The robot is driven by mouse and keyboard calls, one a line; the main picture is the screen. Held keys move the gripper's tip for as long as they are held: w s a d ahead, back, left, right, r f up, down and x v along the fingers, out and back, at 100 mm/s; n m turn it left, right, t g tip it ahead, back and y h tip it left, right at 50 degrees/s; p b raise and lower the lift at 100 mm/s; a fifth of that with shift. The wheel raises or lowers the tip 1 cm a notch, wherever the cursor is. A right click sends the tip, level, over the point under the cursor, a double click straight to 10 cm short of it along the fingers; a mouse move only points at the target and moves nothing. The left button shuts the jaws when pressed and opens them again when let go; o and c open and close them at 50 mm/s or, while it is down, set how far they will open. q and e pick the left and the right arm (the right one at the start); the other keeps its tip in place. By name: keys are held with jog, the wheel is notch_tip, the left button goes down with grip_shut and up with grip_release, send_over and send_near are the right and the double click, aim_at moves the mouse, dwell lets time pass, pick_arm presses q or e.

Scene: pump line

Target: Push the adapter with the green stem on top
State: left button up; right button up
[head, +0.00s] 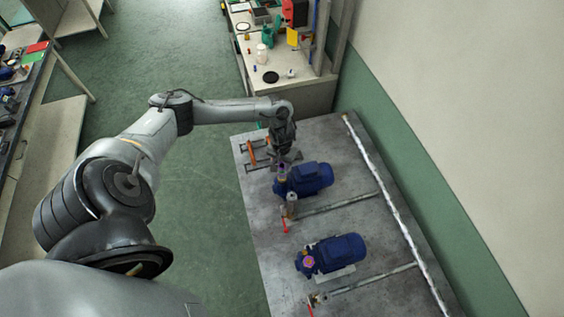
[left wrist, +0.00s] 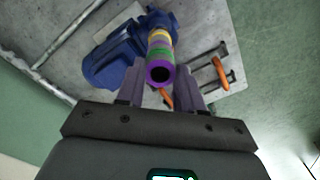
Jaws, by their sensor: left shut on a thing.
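A banded tubular adapter (left wrist: 160,62) shows in the left wrist view, with a purple ring around a dark hole at its near end, then green and tan-yellow bands. My left gripper (left wrist: 160,85) is shut on it, one grey finger on each side. In the head view my left gripper (head: 284,160) is over the front end of the upper blue pump (head: 312,178), and the adapter is mostly hidden there. The blue pump (left wrist: 112,58) lies behind the adapter in the left wrist view. I cannot tell whether the adapter touches the pump's port. My right gripper is not in view.
A second blue pump (head: 340,253) with a purple-and-orange top fitting stands lower on the grey table (head: 352,145). Pipes with red-handled valves (head: 284,222) run beside both pumps. Orange handles (left wrist: 220,72) lie close to the gripper. A cluttered bench (head: 290,92) stands behind.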

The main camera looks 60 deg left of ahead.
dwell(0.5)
pick_arm(q)
jog(key=o, duration=1.1)
jog(key=shift+o, duration=0.2)
jog(key=shift+r, duration=0.1)
notch_tip(320, 180, up, 3)
jog(key=p, duration=0.4)
jog(key=shift+r, duration=0.1)
jog(key=shift+r+p, duration=1.1)
jog(key=shift+r, duration=0.2)
